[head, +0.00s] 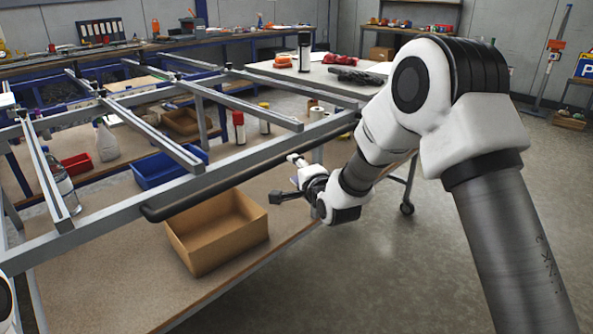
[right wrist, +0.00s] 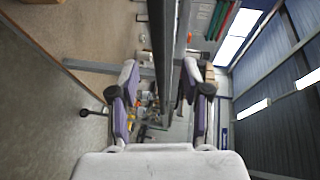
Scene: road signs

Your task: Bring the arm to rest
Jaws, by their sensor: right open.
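My right arm (head: 415,130) comes in from the right of the head view, bent at a white elbow. My right gripper (head: 284,178) is at its end, beside the front rail of a grey metal frame (head: 170,150) and right of a cardboard box (head: 218,232). In the right wrist view the two fingers of the right gripper (right wrist: 160,82) stand apart with nothing held between them. A long grey bar (right wrist: 162,40) passes beyond the gap; I cannot tell how near it is. My left gripper is not in view.
The frame's long black front handle (head: 250,168) runs close to my right gripper. A lower board (head: 110,290) carries the box, a blue bin (head: 165,170), a red bin (head: 76,163) and bottles. Open floor (head: 390,270) lies below my right arm. Benches stand behind.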

